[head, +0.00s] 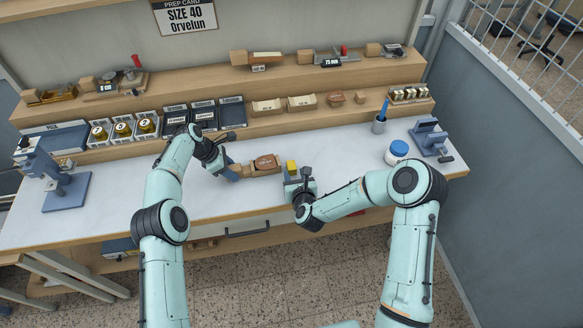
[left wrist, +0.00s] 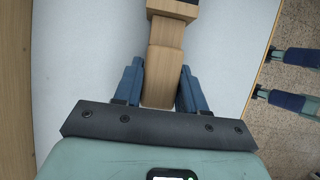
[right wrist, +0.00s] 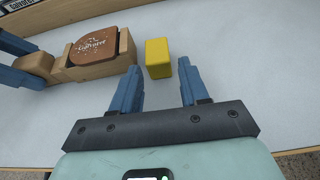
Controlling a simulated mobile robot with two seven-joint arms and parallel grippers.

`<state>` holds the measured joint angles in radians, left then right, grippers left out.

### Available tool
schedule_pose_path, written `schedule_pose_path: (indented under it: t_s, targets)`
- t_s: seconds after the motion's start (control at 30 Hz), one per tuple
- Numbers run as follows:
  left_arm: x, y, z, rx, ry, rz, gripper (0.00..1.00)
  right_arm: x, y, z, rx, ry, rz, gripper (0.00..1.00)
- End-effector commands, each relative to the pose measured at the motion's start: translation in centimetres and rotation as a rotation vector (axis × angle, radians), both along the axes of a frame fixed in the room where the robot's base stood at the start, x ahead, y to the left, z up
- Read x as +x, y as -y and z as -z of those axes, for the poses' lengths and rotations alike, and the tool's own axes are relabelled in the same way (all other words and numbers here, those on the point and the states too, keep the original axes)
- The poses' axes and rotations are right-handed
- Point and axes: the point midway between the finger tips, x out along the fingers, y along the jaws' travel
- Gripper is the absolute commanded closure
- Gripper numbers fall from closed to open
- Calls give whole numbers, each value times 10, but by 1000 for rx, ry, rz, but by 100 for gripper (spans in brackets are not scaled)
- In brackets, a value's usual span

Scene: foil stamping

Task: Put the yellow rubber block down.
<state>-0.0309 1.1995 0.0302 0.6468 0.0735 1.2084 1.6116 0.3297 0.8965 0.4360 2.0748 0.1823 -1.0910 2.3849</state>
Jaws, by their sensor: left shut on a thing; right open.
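The yellow rubber block (head: 291,167) stands on the white bench top, just right of a wooden holder with a brown leather piece (head: 265,161). In the right wrist view the block (right wrist: 158,60) is at the fingertips of my right gripper (right wrist: 160,70), nearer the left finger. That gripper (head: 297,176) is open and not clamped on it. My left gripper (head: 233,170) is shut on the holder's wooden handle, which the left wrist view shows between its fingers (left wrist: 163,75).
A blue-lidded jar (head: 397,151), a cup with a blue tool (head: 379,125) and a blue-grey press (head: 430,138) stand at the right. Another press (head: 60,182) stands at the left. Stepped shelves with tins and trays run behind.

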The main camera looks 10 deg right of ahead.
Motion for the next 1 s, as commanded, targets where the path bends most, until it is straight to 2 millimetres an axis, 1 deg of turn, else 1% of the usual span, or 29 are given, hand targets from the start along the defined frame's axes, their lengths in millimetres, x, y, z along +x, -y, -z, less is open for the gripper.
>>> schedule_pose_path:
  t_s: [0.1,0.2,0.33,0.53,0.57,0.6,0.67,0.77,0.8,1.0]
  targets:
    - [0,0,-1,-1,1,0,90,19,-2,4,0,2,0,55]
    - [0,0,-1,-1,1,0,90,30,-2,9,1,0,0,55]
    - [0,0,-1,-1,1,0,90,37,-2,12,0,0,0,55]
    - [0,0,0,-1,0,0,90,37,-2,12,0,-1,0,55]
    - [0,0,0,-1,0,0,90,37,-2,12,0,-1,0,62]
    - [0,0,0,-1,0,0,90,37,-2,12,0,-1,0,75]
    - [0,0,0,-1,0,0,90,37,-2,12,0,-1,0,94]
    - [0,0,0,-1,0,0,90,37,-2,12,0,-1,0,94]
    - [0,0,0,-1,0,0,90,37,-2,12,0,0,0,99]
    - [0,0,0,-1,0,0,90,37,-1,11,0,0,0,99]
